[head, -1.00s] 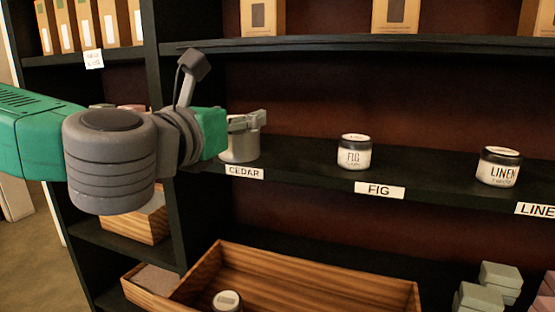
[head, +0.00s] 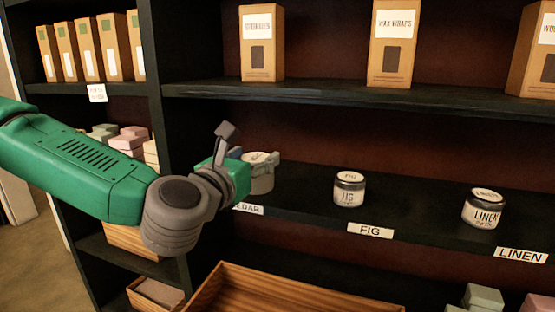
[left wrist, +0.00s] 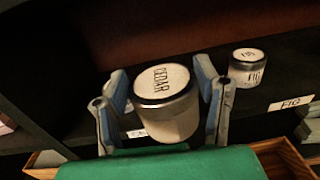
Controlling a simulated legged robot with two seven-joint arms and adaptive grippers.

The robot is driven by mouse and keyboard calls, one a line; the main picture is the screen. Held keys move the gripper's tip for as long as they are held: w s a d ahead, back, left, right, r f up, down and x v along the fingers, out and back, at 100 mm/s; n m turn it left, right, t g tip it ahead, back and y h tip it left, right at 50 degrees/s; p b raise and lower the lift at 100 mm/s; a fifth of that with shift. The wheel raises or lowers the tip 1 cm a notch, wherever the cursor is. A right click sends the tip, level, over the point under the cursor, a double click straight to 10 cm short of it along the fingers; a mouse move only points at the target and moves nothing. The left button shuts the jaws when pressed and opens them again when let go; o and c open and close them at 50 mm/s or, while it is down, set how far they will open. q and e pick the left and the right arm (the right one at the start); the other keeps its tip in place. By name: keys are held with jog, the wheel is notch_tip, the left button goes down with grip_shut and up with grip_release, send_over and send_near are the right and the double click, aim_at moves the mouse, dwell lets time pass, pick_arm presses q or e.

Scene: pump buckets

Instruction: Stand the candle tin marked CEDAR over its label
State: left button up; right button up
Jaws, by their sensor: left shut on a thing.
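The candle tin marked CEDAR (head: 262,180) is pale with a white lid and metal rim. It is at the middle shelf, behind and slightly right of the CEDAR label (head: 249,209), which my arm partly covers. My left gripper (head: 258,161) is shut on the tin's sides. In the left wrist view, the tin (left wrist: 170,118) stands between both fingers (left wrist: 163,107), its lid reading CEDAR; a bit of white label (left wrist: 136,133) shows beside it. I cannot tell whether the tin's base touches the shelf. My right gripper is not in view.
The FIG tin (head: 349,189) and LINEN tin (head: 483,209) stand to the right behind their labels. Boxes stand on the shelf above (head: 330,92). A wooden crate (head: 300,292) is below. Bare shelf lies between the tins.

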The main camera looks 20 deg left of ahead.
pick_arm(q)
jog(key=w+b, duration=0.1)
jog(key=w, duration=1.2)
jog(key=f+b, duration=0.1)
jog(key=f, duration=0.3)
jog(key=f+b, duration=0.1)
jog(key=f, duration=0.1)
jog(key=shift+d+f+b, duration=0.3)
jog(key=shift+f, duration=0.1)
jog(key=shift+w+f, duration=0.25)
jog(key=shift+r, duration=0.1)
jog(key=o, duration=1.4)
jog(key=shift+s, duration=0.1)
